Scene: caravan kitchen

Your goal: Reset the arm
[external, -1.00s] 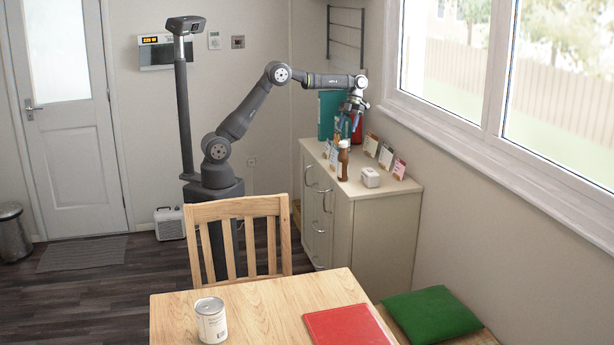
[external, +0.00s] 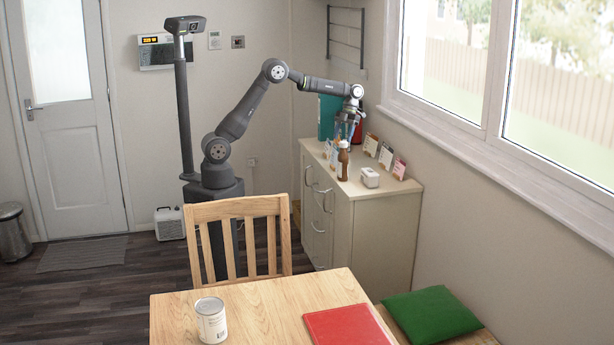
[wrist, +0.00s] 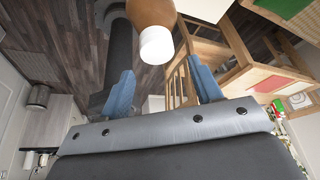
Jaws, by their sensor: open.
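My gripper (external: 346,130) is over the cabinet top in the external view, at the end of the downward-sloping forearm. It points down, just above a brown bottle (external: 343,160) that stands upright on the cabinet (external: 375,220). In the wrist view my gripper (wrist: 163,86) shows two blue fingers spread apart, with nothing clasped between them. A brown rounded thing with a white end (wrist: 155,42), likely the bottle, shows beyond the fingertips. I cannot tell the exact gap between the fingers and the bottle.
Close to the gripper are a teal folder (external: 328,116), standing cards (external: 386,156) and a small white box (external: 369,178). The window wall is at the right. A chair (external: 238,212) and a table (external: 262,308) with a can (external: 211,321) and red folder (external: 346,326) stand in front.

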